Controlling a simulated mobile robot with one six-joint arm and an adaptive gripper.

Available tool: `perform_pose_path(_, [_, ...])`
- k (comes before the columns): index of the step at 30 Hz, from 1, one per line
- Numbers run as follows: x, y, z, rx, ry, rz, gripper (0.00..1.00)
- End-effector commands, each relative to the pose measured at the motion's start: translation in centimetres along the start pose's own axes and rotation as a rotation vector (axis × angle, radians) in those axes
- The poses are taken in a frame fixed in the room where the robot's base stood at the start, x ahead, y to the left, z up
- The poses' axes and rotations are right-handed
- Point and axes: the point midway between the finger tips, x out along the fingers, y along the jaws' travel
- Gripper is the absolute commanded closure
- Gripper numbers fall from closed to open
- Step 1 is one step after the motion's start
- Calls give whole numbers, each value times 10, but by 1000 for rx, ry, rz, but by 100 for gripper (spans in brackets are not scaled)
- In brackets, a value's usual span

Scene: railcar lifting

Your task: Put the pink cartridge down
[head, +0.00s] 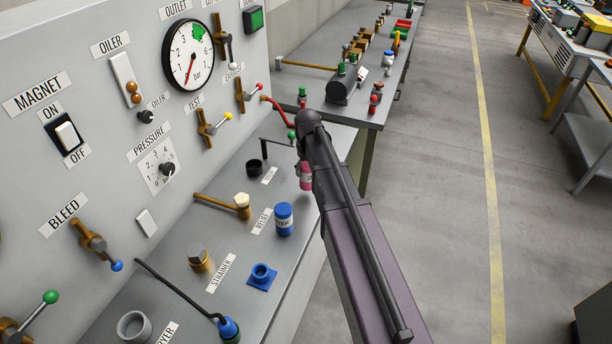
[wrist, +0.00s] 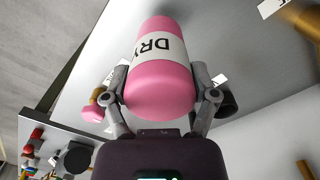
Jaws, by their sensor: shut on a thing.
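The pink cartridge (wrist: 160,95) has a white band lettered "DRY" and fills the upper middle of the wrist view. My gripper (wrist: 160,80) is shut on it, with one finger on each side. In the head view the cartridge (head: 306,178) shows as a small pink piece beside my arm, which hides the rest. It appears over the right edge of the grey bench (head: 235,240). I cannot tell whether it touches the bench.
A grey cup (head: 135,325) stands at the bench's near end beside a label ending "YER". Also on the bench are a black ring (head: 255,167), a blue canister (head: 284,219), a mallet (head: 240,205), a brass fitting (head: 200,260) and a blue flanged socket (head: 262,276). A panel with levers rises left.

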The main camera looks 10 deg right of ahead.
Motion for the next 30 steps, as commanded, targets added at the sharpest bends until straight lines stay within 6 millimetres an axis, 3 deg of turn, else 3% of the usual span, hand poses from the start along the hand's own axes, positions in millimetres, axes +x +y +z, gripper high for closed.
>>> perform_pose_path(6, [2,-6,-16,-2,0,0,85])
perform_pose_path(18, [35,-6,-12,-1,0,0,85])
perform_pose_path(30, [36,-6,-12,-2,0,0,85])
